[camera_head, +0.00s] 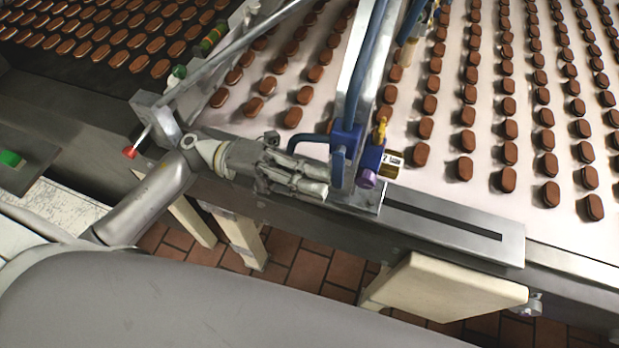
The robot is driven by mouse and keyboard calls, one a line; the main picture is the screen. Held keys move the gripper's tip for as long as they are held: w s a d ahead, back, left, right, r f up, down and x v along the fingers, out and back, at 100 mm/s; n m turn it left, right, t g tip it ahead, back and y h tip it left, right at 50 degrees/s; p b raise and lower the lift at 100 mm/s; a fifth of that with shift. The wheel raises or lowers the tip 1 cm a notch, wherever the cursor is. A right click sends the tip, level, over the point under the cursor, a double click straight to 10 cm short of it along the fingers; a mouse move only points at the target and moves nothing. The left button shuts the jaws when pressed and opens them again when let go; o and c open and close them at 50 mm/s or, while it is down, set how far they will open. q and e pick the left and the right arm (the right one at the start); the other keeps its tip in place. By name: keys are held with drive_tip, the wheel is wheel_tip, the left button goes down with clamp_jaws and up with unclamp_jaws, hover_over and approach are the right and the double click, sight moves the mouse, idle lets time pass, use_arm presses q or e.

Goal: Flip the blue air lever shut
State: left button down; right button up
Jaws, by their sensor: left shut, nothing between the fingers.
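My right gripper is out of view.
Rows of brown biscuits (508,179) lie on the pale conveyor belt (440,185). A slotted metal plate (450,222) runs along its near edge. A red-tipped lever (130,152) stands left of my left gripper. A cream box-like part (440,287) hangs below the edge.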

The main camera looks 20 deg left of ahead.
use_arm(q)
drive_tip(key=d+h+b, duration=0.5)
drive_tip(key=d+b, duration=0.1)
drive_tip(key=b, duration=0.3)
drive_tip(key=shift+s+d, duration=0.15)
drive_tip(key=shift+d, duration=0.1)
drive_tip(key=shift+d+r, duration=0.1)
drive_tip(key=shift+r, duration=0.05)
idle(0.6)
